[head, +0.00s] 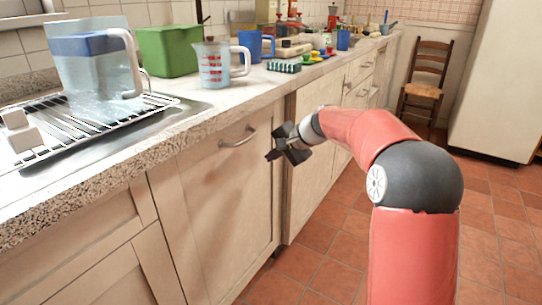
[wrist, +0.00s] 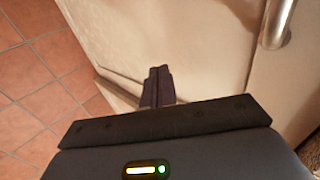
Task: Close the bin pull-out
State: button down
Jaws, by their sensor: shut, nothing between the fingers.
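A pale wooden cabinet front (head: 225,200) with a curved metal handle (head: 238,138) sits below the counter, left of my gripper; it appears to be the bin pull-out. I cannot tell how far it stands out. My gripper (head: 280,156) is at the right edge of this front, a little lower than the handle. In the wrist view, my fingers (wrist: 158,85) are together and empty, pointing along a pale panel (wrist: 165,35). The metal handle (wrist: 275,22) shows at the upper right. Whether the fingertips touch the panel is unclear. The bin itself is hidden.
The stone counter (head: 150,140) runs above the fronts. It carries a drying rack (head: 95,120), a clear water pitcher (head: 100,75), a green container (head: 168,50) and a measuring jug (head: 214,65). More cabinets (head: 318,90) continue behind my arm. Tiled floor (head: 500,235) is clear at right.

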jog(key=v, duration=0.9)
jog(key=s+n+h, duration=0.3)
jog(key=s+h, duration=0.1)
jog(key=s, duration=1.5)
jog(key=s+d+f+n+h, duration=0.1)
jog(key=s+f, duration=0.3)
jog(key=s, duration=0.5)
jog(key=s+d+f+n+h, duration=0.2)
jog(key=s+d+f+n, duration=0.1)
jog(key=s, duration=0.6)
jog(key=shift+d+f+h, duration=0.3)
jog(key=shift+d+f, duration=0.15)
jog(key=shift+f, duration=0.1)
jog(key=shift+a, duration=0.1)
